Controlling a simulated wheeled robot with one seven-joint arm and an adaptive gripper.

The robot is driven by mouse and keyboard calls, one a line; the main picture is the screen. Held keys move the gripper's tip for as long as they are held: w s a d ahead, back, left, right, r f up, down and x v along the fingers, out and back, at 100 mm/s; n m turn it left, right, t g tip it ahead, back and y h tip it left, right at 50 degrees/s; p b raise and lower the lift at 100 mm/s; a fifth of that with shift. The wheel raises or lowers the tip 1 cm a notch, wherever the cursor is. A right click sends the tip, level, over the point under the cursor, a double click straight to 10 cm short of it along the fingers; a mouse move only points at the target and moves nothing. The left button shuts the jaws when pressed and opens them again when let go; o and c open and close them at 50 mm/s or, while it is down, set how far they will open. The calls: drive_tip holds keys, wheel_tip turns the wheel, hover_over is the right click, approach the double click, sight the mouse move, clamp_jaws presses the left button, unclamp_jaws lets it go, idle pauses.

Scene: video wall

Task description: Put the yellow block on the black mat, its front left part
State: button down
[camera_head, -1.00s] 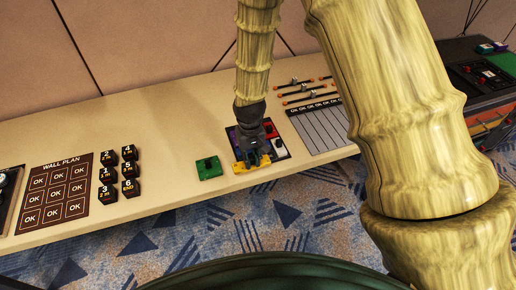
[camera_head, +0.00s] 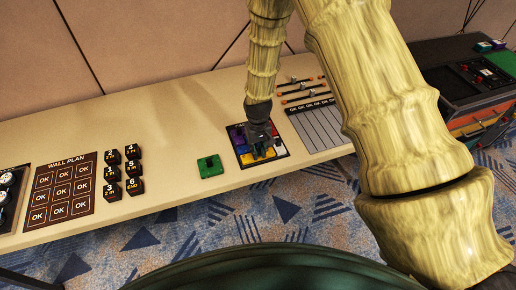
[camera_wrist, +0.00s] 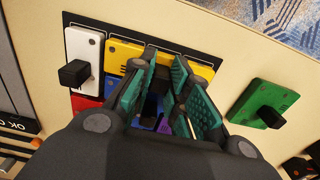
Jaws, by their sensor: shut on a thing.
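The yellow block (camera_head: 247,159) is at the front left part of the black mat (camera_head: 286,153). In the wrist view the yellow block (camera_wrist: 124,54) lies beside the white block (camera_wrist: 85,52), inside the mat's dark edge (camera_wrist: 84,24). My gripper (camera_head: 259,153) is right over the yellow block, pointing down. In the wrist view its green-padded fingers (camera_wrist: 160,108) are closed on the yellow block, with its grip partly hidden between them. I cannot tell whether the block rests fully on the mat.
Red (camera_wrist: 86,103), blue and purple (camera_wrist: 165,125) pieces are also on the mat. A green block (camera_head: 210,167) with a black knob stands on the table left of the mat. A striped chart (camera_head: 318,126) lies to the right. Several black numbered cubes (camera_head: 122,172) stand further left.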

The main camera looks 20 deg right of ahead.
sight(258, 150)
drive_tip(key=shift+f, duration=0.1)
drive_tip(key=c, duration=1.4)
unclamp_jaws()
drive_tip(key=shift+o, duration=0.2)
wheel_tip(258, 150, up, 12)
drive_tip(key=b, duration=0.3)
drive_tip(key=s+d+f, duration=0.2)
drive_tip(key=s+f, duration=2.1)
drive_tip(key=s, duration=0.1)
drive_tip(key=s+d+f, duration=0.1)
drive_tip(key=s+f, duration=0.2)
drive_tip(key=s, duration=0.9)
drive_tip(key=shift+s+d+m, duration=0.15)
drive_tip(key=shift+d+m, duration=0.05)
drive_tip(key=shift+m, duration=0.2)
